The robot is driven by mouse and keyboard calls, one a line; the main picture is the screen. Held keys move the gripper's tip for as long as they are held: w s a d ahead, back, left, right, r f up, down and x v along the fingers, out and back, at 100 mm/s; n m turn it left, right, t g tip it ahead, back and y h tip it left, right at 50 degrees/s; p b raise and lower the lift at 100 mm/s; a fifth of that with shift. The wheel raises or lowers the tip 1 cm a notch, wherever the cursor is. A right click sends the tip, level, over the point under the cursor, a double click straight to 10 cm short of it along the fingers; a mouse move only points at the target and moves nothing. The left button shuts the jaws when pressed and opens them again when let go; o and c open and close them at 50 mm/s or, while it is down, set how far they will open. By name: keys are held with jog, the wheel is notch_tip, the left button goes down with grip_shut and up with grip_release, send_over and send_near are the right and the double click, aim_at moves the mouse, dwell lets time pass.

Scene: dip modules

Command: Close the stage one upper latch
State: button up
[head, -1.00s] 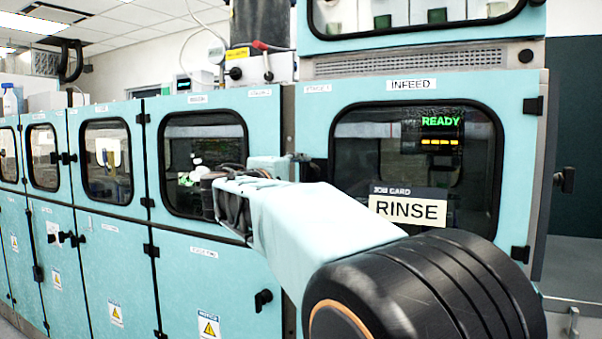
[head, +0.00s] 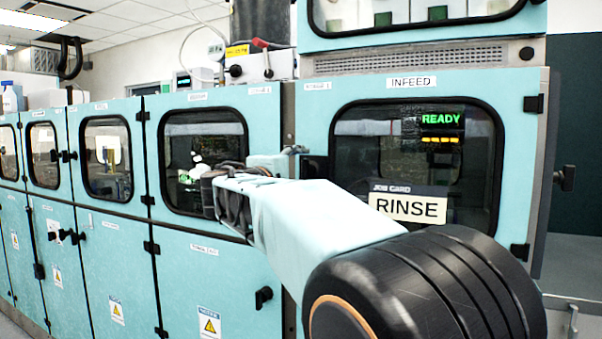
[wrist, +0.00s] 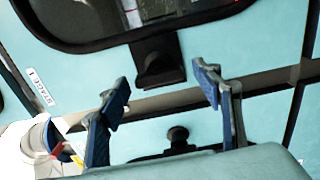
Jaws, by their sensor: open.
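In the wrist view, a black latch (wrist: 158,62) sits on the pale blue door edge, just below a black-framed window. A label reading STAGE 1 (wrist: 43,87) is to its left. My gripper (wrist: 164,86) is open and empty, its two blue-padded fingers apart. The latch shows beyond the gap between the fingertips; I cannot tell the distance, but no grip on it shows. In the head view my arm hides most of this area, and the fingers are not clear there.
A second black knob (wrist: 178,134) shows lower in the wrist view, between the fingers. In the head view, the infeed door (head: 314,125) carries a RINSE job card (head: 407,208). A lower latch (head: 263,298) is on a lower panel. The row of cabinets runs left.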

jog(key=shift+s, duration=0.1)
jog(key=v, duration=1.2)
